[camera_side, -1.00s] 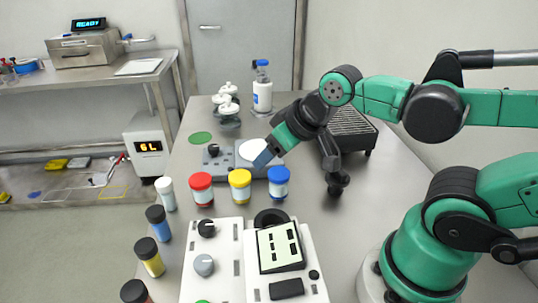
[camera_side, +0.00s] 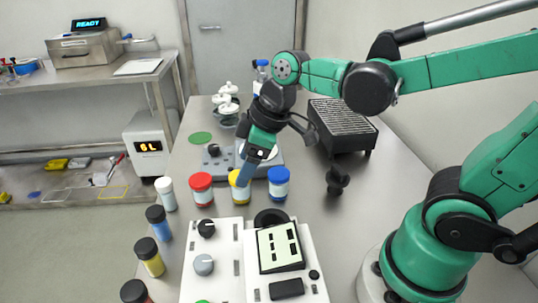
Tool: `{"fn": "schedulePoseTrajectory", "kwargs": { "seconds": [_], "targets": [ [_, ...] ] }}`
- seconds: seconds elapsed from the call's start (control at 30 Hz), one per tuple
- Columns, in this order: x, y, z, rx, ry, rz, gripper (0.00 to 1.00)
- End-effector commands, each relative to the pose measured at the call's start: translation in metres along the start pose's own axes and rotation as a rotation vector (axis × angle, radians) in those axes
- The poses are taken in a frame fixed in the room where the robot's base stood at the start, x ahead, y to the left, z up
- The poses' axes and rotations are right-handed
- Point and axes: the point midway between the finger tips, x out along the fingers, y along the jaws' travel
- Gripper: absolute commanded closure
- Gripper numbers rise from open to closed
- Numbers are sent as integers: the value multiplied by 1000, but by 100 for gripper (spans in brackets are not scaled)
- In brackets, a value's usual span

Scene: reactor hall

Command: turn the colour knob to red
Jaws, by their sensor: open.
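A white panel (camera_side: 226,285) at the front of the bench carries a black knob (camera_side: 206,228) and, below it, a grey knob (camera_side: 204,264). A sliver of green (camera_side: 203,301) shows at the bottom picture edge below the grey knob. I cannot tell from here which knob is the colour knob or its setting. My gripper (camera_side: 244,180) is open and empty, pointing down in front of the yellow-lidded jar, above and behind the panel. It is apart from both knobs.
A red-lidded jar (camera_side: 201,189), a yellow-lidded jar (camera_side: 234,192) and a blue-lidded jar (camera_side: 279,183) stand behind the panel. Several dark-lidded jars line the left edge. A box with a pale screen (camera_side: 272,262) is on the right. A hotplate-like unit (camera_side: 268,157) stands behind.

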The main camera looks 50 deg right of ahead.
Motion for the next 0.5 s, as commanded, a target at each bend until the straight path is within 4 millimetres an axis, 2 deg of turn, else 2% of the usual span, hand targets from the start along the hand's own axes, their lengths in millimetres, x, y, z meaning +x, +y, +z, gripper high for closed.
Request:
{"fn": "schedulePoseTrajectory", "kwargs": {
  "seconds": [0.1, 0.23, 0.4, 0.5],
  "targets": [
    [19, -8, -18, -300, -29, -151, 30],
    [38, -18, -29, -580, -15, -295, 30],
    [52, -26, -35, -793, 23, -404, 30],
    [57, -28, -36, -838, 35, -426, 30]
  ]
}}
